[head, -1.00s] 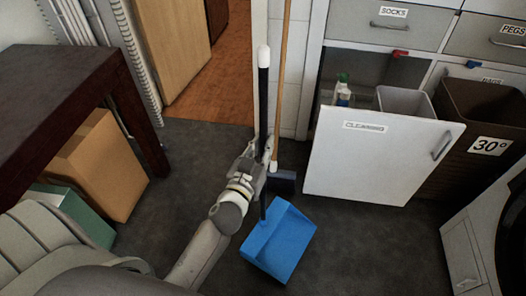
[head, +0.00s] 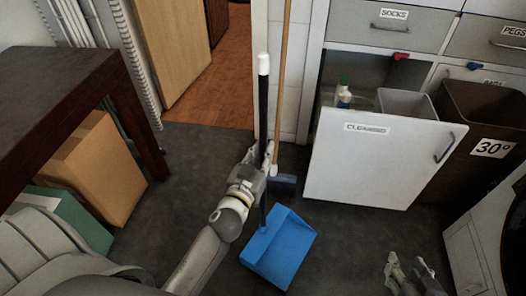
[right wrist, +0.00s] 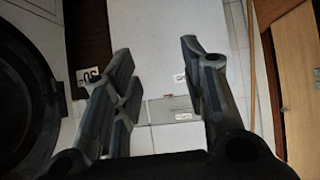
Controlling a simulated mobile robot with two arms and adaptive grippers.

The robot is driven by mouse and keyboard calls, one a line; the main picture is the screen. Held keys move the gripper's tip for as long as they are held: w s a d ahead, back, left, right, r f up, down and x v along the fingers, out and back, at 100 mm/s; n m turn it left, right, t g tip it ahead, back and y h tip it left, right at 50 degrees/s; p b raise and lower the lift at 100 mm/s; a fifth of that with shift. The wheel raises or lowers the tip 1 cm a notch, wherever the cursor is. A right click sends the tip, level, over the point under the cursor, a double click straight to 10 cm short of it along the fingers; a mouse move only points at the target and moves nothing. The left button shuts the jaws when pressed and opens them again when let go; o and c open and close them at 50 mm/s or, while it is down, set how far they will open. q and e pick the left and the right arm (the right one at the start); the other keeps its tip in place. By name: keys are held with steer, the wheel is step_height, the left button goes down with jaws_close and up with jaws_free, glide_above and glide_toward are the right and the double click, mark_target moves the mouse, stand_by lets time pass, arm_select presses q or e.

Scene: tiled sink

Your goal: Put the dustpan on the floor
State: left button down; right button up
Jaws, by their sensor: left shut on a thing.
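The dustpan has a blue pan (head: 278,250) and a long black handle (head: 263,105) with a white tip. It stands upright in the head view, handle up, pan low over the dark floor (head: 200,160). I cannot tell whether the pan touches the floor. My left gripper (head: 264,160) is shut on the handle, a little above the pan. My right gripper (head: 411,272) is at the lower right of the head view, apart from the dustpan. In the right wrist view its fingers (right wrist: 160,85) are spread wide with nothing between them.
A broom with a wooden stick (head: 283,70) leans at the doorway behind the dustpan. An open white cabinet front (head: 375,165) labelled cleaning stands to the right, beside a brown bin (head: 490,120). Cardboard (head: 95,165) and a dark table (head: 60,85) are left.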

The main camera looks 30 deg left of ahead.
steer(key=w+a+r+t+y+b, duration=0.1)
steer(key=a+r+t+y+b, duration=0.1)
steer(key=r+t, duration=0.4)
steer(key=w+a+r+t+y+b, duration=0.1)
steer(key=r+t, duration=0.5)
steer(key=r, duration=0.7)
steer(key=shift+w+a+r+n+y+b, duration=0.15)
steer(key=shift+w+a+n+y+b, duration=0.2)
steer(key=shift+w+y+b, duration=0.35)
steer(key=shift+s+r+t+b, duration=0.3)
steer(key=shift+s+r+t, duration=0.15)
steer(key=shift+r+t, duration=0.3)
steer(key=shift+s+r, duration=0.15)
steer(key=shift+r, duration=0.1)
steer(key=shift+s+r+t, duration=0.25)
steer(key=shift+r+t, duration=0.15)
steer(key=shift+t, duration=0.05)
steer(key=shift+s+d+r+t+b, duration=0.1)
steer(key=shift+s+r+t+b, duration=0.2)
steer(key=shift+s, duration=0.05)
